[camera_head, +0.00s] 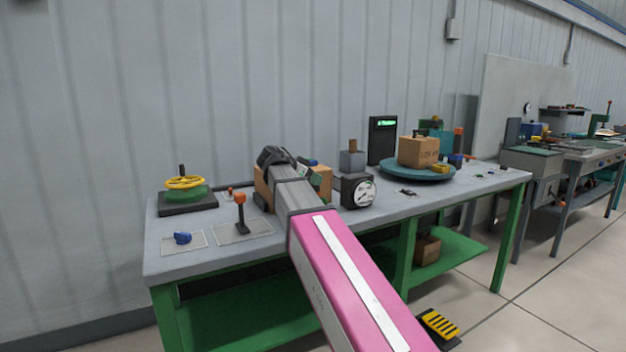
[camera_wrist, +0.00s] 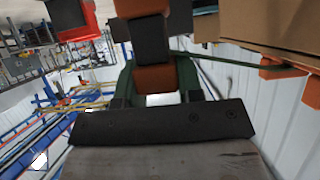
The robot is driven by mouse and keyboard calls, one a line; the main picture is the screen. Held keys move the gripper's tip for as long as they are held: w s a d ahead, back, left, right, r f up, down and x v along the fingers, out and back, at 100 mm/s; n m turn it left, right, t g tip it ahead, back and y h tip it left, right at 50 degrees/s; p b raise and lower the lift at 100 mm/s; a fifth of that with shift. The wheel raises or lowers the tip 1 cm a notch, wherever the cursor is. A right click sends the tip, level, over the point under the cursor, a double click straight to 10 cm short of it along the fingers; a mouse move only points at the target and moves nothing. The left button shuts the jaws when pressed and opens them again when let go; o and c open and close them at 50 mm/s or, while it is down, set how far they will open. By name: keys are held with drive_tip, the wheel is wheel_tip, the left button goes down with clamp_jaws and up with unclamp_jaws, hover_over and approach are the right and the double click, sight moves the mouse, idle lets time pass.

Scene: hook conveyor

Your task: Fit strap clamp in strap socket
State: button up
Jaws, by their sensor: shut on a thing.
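My gripper (camera_wrist: 155,88) shows in the wrist view behind a dark bar. It is shut on what looks like the strap clamp, a dark green frame (camera_wrist: 187,75) with orange and black blocks (camera_wrist: 152,42) in line with it. In the head view my pink and grey arm reaches over the bench to a cardboard box (camera_head: 322,180), and the arm's end hides most of the gripper and the clamp. A small dark green part (camera_head: 303,166) shows beside the arm's end. I cannot make out the strap socket. Whether the clamp touches the box is hidden.
The grey bench (camera_head: 215,255) also bears a yellow handwheel (camera_head: 184,183), an orange-topped lever (camera_head: 240,205), a blue knob (camera_head: 182,238), a dial gauge (camera_head: 361,193) and a blue turntable (camera_head: 412,175) with a carton (camera_head: 418,151). The gauge stands close to the arm's right.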

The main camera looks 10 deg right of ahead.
drive_tip(key=shift+f, duration=1.1)
idle(0.4)
drive_tip(key=o, duration=1.1)
drive_tip(key=shift+c, duration=0.2)
